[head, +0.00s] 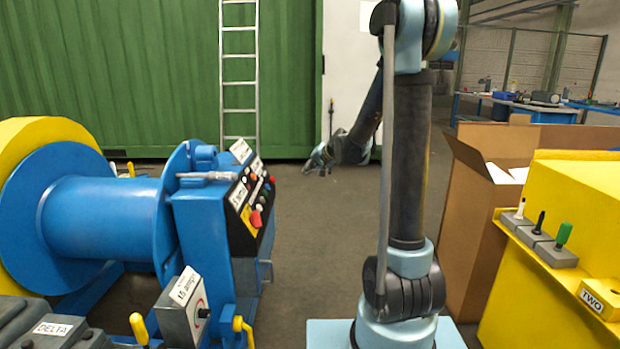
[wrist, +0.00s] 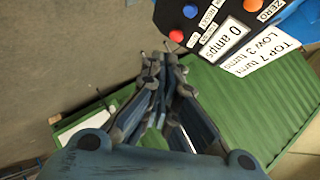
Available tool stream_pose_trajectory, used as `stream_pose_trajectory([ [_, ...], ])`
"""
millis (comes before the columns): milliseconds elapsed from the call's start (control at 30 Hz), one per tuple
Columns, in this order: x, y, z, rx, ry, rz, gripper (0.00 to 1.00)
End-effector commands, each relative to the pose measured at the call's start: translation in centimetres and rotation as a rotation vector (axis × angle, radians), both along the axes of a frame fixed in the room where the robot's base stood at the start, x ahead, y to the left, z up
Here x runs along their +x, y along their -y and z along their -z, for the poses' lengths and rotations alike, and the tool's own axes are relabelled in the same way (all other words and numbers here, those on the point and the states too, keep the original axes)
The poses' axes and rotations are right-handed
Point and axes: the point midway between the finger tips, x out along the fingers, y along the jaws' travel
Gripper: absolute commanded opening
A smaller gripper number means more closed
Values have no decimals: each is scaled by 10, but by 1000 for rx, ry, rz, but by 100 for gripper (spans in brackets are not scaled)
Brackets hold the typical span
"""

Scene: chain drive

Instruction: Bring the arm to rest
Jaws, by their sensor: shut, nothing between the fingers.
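My arm stands right of the middle in the head view, with its upper link upright and its forearm reaching down and away to the left. My gripper (head: 309,170) hangs in the air over the open floor, to the right of the blue machine's control panel (head: 250,195). In the wrist view my gripper (wrist: 158,55) shows its two fingers together at the tips, with nothing held. The control panel (wrist: 215,25) with its red, blue and orange buttons lies beyond the fingertips in that view.
A blue winch drum (head: 105,215) stands at left. A labelled box (head: 180,310) and yellow-handled levers stand in front. An open cardboard box (head: 470,215) and a yellow console (head: 580,215) with switches stand at right. A ladder (head: 240,85) leans at the green container (head: 120,70). Floor between is clear.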

Motion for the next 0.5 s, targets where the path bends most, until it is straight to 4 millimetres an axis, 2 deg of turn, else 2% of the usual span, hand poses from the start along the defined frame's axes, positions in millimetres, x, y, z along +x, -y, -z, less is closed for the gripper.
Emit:
stream_pose_trajectory([
  [33,-14,7,-4,-22,-8,-7,0],
  [233,-69,31,-11,-117,-48,-42,0],
  [500,-146,64,-10,-240,-111,-84,0],
])
